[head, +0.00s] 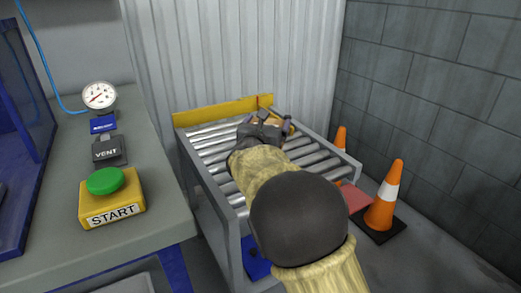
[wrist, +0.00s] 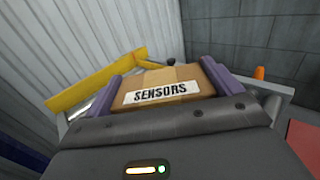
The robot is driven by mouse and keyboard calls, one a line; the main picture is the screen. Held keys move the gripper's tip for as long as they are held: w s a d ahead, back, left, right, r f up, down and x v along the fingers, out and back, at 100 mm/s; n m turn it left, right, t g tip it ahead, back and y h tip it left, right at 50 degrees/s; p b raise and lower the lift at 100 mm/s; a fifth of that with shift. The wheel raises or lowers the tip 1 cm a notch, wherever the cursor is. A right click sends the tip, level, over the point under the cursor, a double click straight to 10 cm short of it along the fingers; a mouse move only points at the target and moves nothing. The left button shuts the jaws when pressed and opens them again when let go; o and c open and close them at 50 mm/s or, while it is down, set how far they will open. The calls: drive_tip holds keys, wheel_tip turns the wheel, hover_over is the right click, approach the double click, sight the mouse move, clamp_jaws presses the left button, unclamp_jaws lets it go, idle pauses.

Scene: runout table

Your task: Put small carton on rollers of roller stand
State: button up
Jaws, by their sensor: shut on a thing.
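The small carton (wrist: 172,80) is brown with a white label reading SENSORS, seen in the wrist view between the two purple-grey fingers. My gripper (wrist: 160,82) is shut on it. In the head view my gripper (head: 268,122) is over the far part of the roller stand (head: 208,193), and the carton is mostly hidden by my arm. The metal rollers (head: 213,138) show to the left and right of my arm. I cannot tell whether the carton touches the rollers.
A yellow end stop (head: 222,111) edges the stand's far side, near a corrugated wall. Orange cones (head: 385,196) and a red flat thing (head: 355,197) are at the right. A bench with a green START button (head: 105,181), a VENT switch (head: 109,150) and a gauge (head: 99,95) stands left.

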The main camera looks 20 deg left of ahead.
drive_tip(key=shift+s+a+f, duration=0.15)
drive_tip(key=shift+f, duration=0.2)
wheel_tip(320, 180, down, 4)
drive_tip(key=shift+s+b, duration=0.1)
drive_tip(key=shift+b, duration=1.1)
drive_tip(key=shift+f, duration=0.15)
drive_tip(key=shift+f, duration=0.2)
drive_tip(key=shift+f+b, duration=1.2)
drive_tip(key=shift+f, duration=1.1)
